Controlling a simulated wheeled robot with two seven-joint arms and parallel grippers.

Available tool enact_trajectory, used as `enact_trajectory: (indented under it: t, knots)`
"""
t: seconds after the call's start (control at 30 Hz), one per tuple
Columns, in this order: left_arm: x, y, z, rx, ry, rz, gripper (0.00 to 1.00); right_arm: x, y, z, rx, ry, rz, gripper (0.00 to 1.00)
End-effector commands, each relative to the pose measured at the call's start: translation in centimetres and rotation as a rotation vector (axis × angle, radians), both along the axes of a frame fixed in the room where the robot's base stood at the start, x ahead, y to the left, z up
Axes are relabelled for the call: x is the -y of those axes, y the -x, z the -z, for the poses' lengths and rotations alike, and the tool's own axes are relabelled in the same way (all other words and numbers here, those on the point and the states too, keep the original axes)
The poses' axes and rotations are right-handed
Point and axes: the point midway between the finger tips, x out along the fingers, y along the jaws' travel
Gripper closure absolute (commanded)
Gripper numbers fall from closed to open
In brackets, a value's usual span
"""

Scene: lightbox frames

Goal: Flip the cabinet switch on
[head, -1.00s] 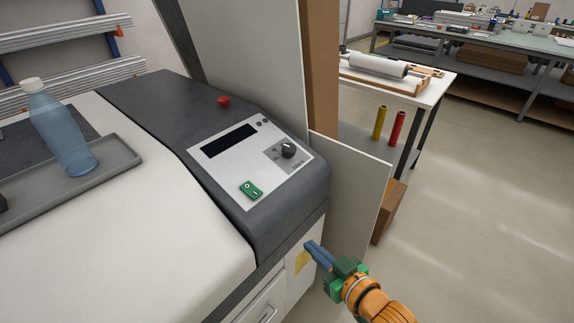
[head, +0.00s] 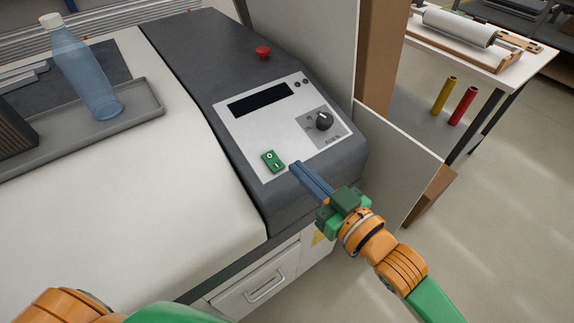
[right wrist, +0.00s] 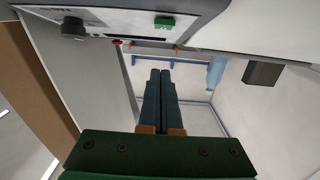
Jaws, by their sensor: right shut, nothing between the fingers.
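The green rocker switch (head: 273,161) sits on the light grey control panel (head: 249,124) of the machine cabinet. It also shows at the top of the right wrist view (right wrist: 166,22). My right gripper (head: 294,168) is shut and empty. In the head view its blue fingertips appear just right of the switch, over the panel's lower edge. In the right wrist view the fingers (right wrist: 160,72) point below the switch with a gap between. Which side of the rocker is pressed is too small to tell. My left gripper is outside the views; only part of that arm shows at the bottom left.
A black knob (head: 324,121), a dark display (head: 261,100) and a red button (head: 263,52) are near the switch. A clear blue bottle (head: 85,75) stands on a grey tray (head: 150,105) at the left. A white board (head: 400,160) stands right of the cabinet.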

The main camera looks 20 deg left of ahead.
Motion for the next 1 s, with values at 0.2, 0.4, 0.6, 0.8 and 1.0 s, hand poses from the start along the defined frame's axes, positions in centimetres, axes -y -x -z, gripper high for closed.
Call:
enact_trajectory:
  t: [0.2, 0.4, 0.6, 0.8, 1.0]
  knots:
    - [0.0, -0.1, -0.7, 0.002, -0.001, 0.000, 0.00, -3.7, -2.8, 0.0, 0.002, -0.001, -0.001, 1.00]
    - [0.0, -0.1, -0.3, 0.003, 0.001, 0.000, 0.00, -3.9, -3.0, 3.5, -0.001, 0.002, 0.000, 1.00]
    - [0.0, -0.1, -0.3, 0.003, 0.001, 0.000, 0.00, -4.0, -3.1, 4.2, 0.000, 0.001, 0.001, 1.00]
    - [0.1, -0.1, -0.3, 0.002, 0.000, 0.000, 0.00, -4.0, -3.1, 4.2, 0.001, 0.001, 0.001, 1.00]
    - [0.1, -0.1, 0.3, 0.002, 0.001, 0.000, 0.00, -4.0, -3.2, 5.5, -0.001, 0.001, 0.001, 1.00]
